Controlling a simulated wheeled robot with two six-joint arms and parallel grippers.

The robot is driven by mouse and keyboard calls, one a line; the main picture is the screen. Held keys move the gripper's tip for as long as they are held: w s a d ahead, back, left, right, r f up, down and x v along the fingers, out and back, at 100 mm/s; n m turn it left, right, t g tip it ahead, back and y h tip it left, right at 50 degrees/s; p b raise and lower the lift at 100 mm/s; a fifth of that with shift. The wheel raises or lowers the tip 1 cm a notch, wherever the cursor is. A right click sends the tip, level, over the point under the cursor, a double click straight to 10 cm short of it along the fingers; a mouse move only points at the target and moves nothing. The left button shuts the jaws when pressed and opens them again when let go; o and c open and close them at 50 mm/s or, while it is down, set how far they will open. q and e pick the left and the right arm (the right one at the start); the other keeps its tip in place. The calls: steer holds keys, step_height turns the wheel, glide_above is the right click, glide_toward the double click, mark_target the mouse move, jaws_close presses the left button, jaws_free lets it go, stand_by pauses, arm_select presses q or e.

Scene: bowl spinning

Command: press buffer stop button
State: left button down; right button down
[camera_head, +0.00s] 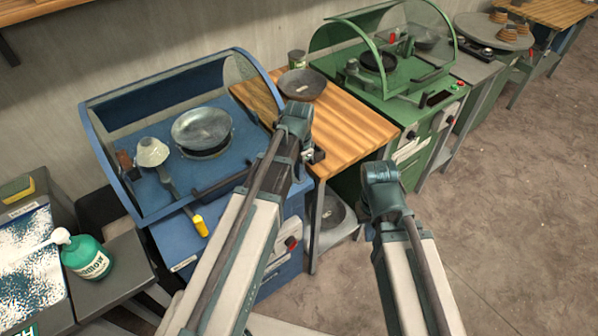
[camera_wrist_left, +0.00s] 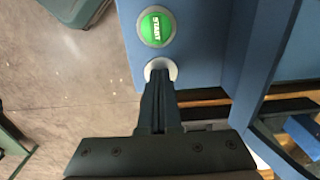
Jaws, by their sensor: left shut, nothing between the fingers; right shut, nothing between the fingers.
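In the left wrist view, my left gripper (camera_wrist_left: 160,76) is shut and empty. Its fingertips lie over a second round button with a pale ring (camera_wrist_left: 171,66), hiding most of its face. I cannot read a label there or tell whether the tips touch it. A green START button (camera_wrist_left: 156,27) sits just beyond it on the same blue panel (camera_wrist_left: 203,35). In the head view, the blue hooded machine (camera_head: 101,150) stands at the left, with my left arm across its right side. My right arm shows at centre right, but its gripper fingers are hidden.
A wooden table (camera_head: 350,130) with a dark bowl (camera_head: 302,84) stands between the blue machine and the green hooded machine (camera_head: 425,72). A metal bowl (camera_head: 201,129) sits inside the blue machine. A green bottle (camera_head: 86,257) is at lower left. Open floor lies at right.

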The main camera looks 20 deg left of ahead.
arm_select(q)
steer(key=shift+s+d+r+p, duration=0.1)
steer(key=shift+s+r+p, duration=0.2)
steer(key=shift+p, duration=0.25)
step_height(320, 180, up, 13)
steer(key=p, duration=1.3)
steer(key=shift+w+r, duration=0.2)
steer(key=shift+w, duration=0.1)
steer(key=s+d+f+n+b, duration=0.1)
steer(key=s+d+n, duration=0.1)
steer(key=s+d, duration=0.3)
steer(key=s+d+f+n+y+b, duration=0.1)
steer(key=s+d+f, duration=0.1)
steer(key=s+d, duration=0.3)
steer(key=s, duration=0.4)
steer(key=shift+s+n+b, duration=0.35)
steer(key=shift+n, duration=0.05)
stand_by(1.8)
